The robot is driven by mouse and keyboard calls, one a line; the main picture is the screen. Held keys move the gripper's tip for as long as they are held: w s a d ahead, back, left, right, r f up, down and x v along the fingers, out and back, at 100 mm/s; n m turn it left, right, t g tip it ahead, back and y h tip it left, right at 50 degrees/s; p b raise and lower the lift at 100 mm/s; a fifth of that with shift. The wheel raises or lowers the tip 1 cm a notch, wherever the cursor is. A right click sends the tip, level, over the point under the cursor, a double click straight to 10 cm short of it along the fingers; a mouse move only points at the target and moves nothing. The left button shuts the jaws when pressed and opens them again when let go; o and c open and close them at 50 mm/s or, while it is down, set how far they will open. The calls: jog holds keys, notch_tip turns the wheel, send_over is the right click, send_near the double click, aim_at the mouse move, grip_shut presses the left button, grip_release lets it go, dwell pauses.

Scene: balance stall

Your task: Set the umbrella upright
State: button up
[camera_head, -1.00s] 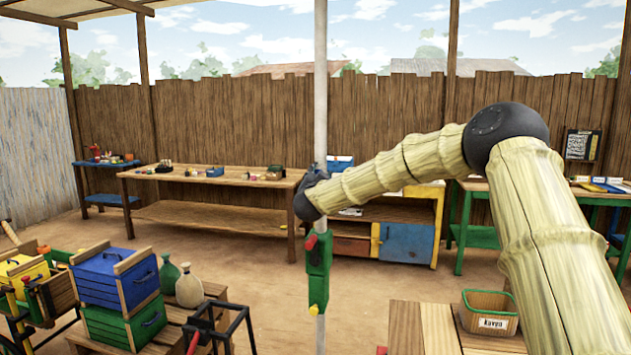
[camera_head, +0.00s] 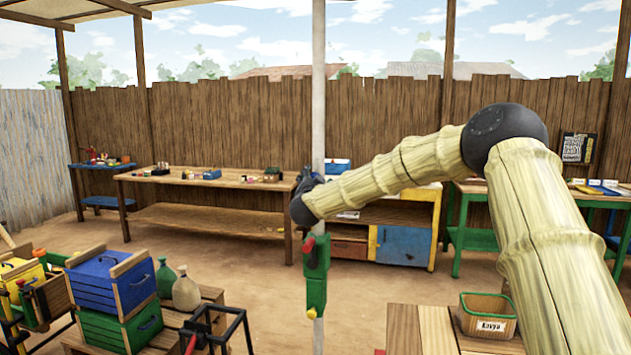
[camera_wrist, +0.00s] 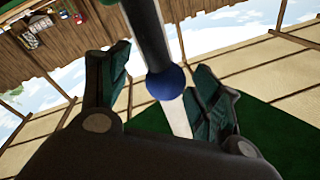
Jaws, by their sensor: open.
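The umbrella's pale pole (camera_head: 318,100) stands close to vertical in the middle of the head view, with its canopy out of that frame. A green and red fitting (camera_head: 316,272) sits low on it. My gripper (camera_head: 304,195) is at the pole, its fingers hard to make out there. In the wrist view my open gripper (camera_wrist: 160,100) has a finger on each side of the pole, which shows a dark length (camera_wrist: 147,40), a blue collar (camera_wrist: 166,83) and a pale length. I cannot tell whether either finger touches it. Green cloth (camera_wrist: 262,140), perhaps canopy, shows behind.
Stacked blue (camera_head: 105,280) and green (camera_head: 115,330) crates stand front left, beside jugs (camera_head: 186,290). A wooden table (camera_head: 395,335) with a green-rimmed basket (camera_head: 487,318) is front right. Workbenches (camera_head: 205,180) line the back fence. Open dirt floor lies between.

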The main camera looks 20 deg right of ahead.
jog(key=v, duration=1.1)
jog(key=shift+s, duration=0.15)
jog(key=shift+a, duration=0.1)
